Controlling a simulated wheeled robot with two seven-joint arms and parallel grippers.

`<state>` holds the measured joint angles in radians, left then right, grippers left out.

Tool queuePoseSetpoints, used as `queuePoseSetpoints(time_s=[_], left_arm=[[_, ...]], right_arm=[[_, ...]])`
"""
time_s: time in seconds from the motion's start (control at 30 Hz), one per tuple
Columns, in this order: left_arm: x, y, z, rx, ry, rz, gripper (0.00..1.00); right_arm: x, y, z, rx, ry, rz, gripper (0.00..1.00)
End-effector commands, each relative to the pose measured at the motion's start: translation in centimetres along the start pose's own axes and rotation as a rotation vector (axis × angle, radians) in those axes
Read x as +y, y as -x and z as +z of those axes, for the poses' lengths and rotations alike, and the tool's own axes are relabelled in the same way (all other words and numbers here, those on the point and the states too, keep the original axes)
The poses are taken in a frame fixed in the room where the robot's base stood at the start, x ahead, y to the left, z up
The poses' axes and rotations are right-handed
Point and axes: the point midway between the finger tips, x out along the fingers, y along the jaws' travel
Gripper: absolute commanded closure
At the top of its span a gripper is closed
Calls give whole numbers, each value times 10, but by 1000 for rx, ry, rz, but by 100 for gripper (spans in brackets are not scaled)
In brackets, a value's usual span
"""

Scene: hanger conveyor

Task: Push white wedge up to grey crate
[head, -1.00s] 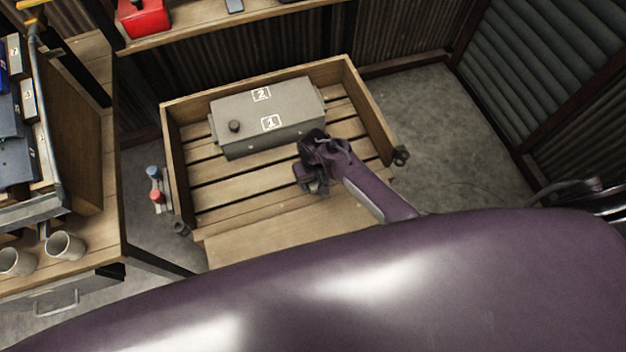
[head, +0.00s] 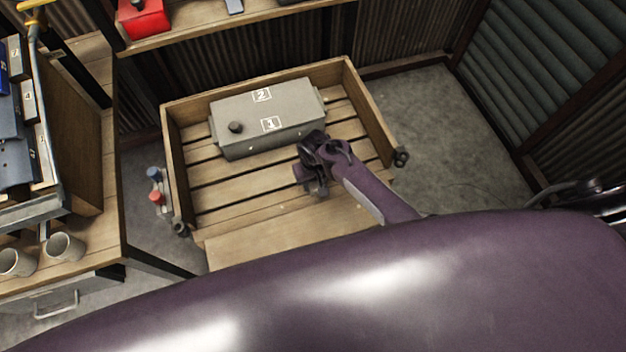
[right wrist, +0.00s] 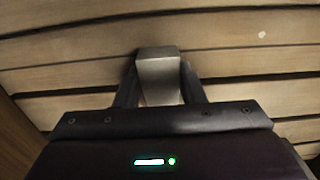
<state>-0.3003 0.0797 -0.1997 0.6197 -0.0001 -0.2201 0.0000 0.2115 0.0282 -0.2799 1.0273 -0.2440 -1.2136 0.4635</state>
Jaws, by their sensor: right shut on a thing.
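The grey crate (head: 240,107), a long box with labels 1 and 2 and a dark knob, sits at the back of the slatted wooden cart bed. My right gripper (head: 312,188) is low over the slats, just in front of the crate's right end. In the right wrist view its fingers (right wrist: 160,90) are shut on a small pale block (right wrist: 158,68), which appears to be the white wedge. The wedge is hidden by the gripper in the head view, so I cannot tell whether it touches the crate. My left gripper is out of view.
The cart's wooden side wall (head: 370,112) stands right of the gripper. The front and left slats are bare. A bench with two mugs (head: 64,246) and a rack of bins is at the left. A shelf with a red box (head: 143,20) is behind.

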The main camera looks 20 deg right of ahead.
Motion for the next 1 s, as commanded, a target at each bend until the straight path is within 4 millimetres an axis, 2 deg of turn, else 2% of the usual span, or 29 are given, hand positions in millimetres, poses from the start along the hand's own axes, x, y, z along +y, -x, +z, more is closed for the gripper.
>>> queuePoseSetpoints(time_s=[1.0], left_arm=[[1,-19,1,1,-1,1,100]], right_arm=[[0,-1,-30,1,-1,0,80]])
